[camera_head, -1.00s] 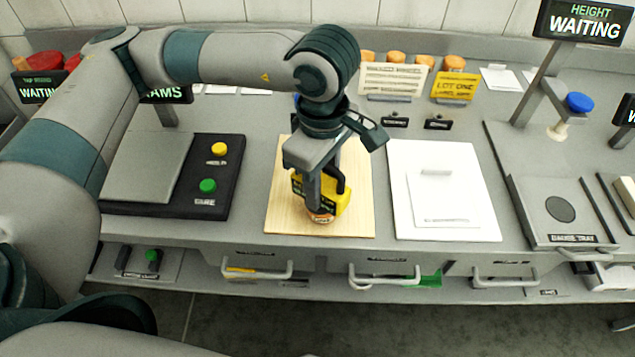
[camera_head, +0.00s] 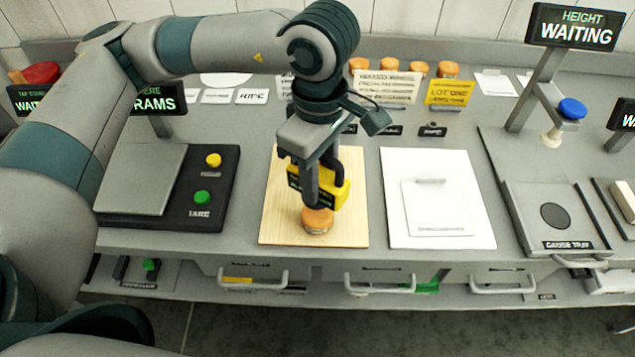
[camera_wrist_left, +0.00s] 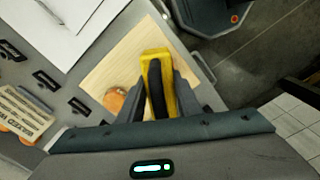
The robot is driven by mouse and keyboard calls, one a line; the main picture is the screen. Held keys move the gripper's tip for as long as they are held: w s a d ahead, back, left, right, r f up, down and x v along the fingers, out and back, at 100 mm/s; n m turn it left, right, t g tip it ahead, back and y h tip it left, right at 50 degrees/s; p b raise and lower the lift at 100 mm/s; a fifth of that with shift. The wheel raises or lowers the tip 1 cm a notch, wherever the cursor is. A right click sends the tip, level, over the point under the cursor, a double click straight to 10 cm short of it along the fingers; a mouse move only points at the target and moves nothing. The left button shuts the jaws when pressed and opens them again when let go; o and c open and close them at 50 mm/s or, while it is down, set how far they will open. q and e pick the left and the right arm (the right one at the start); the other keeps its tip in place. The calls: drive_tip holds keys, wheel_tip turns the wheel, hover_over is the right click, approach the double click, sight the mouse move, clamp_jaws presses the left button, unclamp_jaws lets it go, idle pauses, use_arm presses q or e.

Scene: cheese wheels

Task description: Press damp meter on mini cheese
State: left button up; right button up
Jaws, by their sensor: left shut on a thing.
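The damp meter (camera_head: 333,192) is a yellow block with a black handle and dark label. My left gripper (camera_head: 318,180) is shut on it and holds it upright over the wooden board (camera_head: 278,225). The mini cheese (camera_head: 317,221), a small orange round, sits on the board just below the meter in the head view. In the left wrist view the meter (camera_wrist_left: 158,65) is between the fingers, and the cheese (camera_wrist_left: 115,101) shows to its left. Whether meter and cheese touch cannot be told. My right gripper is not in view.
A scale (camera_head: 140,180) with yellow and green buttons stands left of the board. A white mat (camera_head: 470,225) lies to its right, then a gauge tray (camera_head: 545,210). Several orange cheeses (camera_head: 388,67) and a yellow lot sign (camera_head: 449,93) stand at the back.

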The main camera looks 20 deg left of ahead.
use_arm(q)
drive_tip(key=shift+r+p, duration=0.4)
drive_tip(key=shift+r, duration=1.1)
drive_tip(key=shift+s, duration=0.1)
